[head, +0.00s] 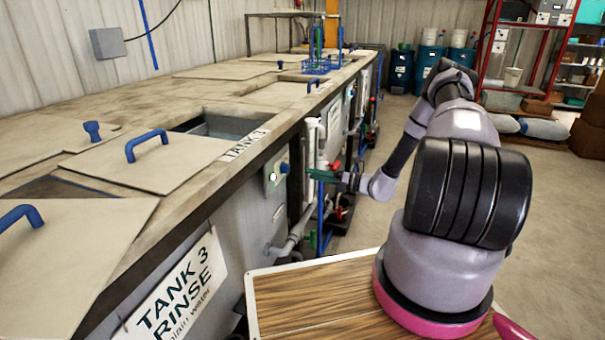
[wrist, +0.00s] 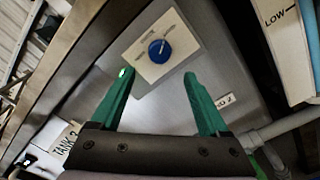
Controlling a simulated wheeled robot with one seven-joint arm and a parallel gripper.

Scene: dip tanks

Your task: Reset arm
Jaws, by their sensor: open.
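My arm rises from its pink-ringed base and reaches out to the left over the floor beside the tank line. My gripper (head: 325,175) with green fingers is near the tank fronts, facing a control plate with a blue knob (head: 284,168). In the wrist view my gripper (wrist: 157,85) is open, its green fingers spread apart with nothing between them. The blue knob (wrist: 159,51) on its pale plate shows beyond and between the fingertips. The fingers look apart from the knob, though the exact distance is hard to tell.
The tank counter (head: 150,90) runs along the left, with lids and blue handles (head: 146,142). Pipes (head: 309,150) and valves line the tank fronts near my gripper. A blue basket (head: 317,65) is farther along. The floor (head: 400,130) behind my arm is clear.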

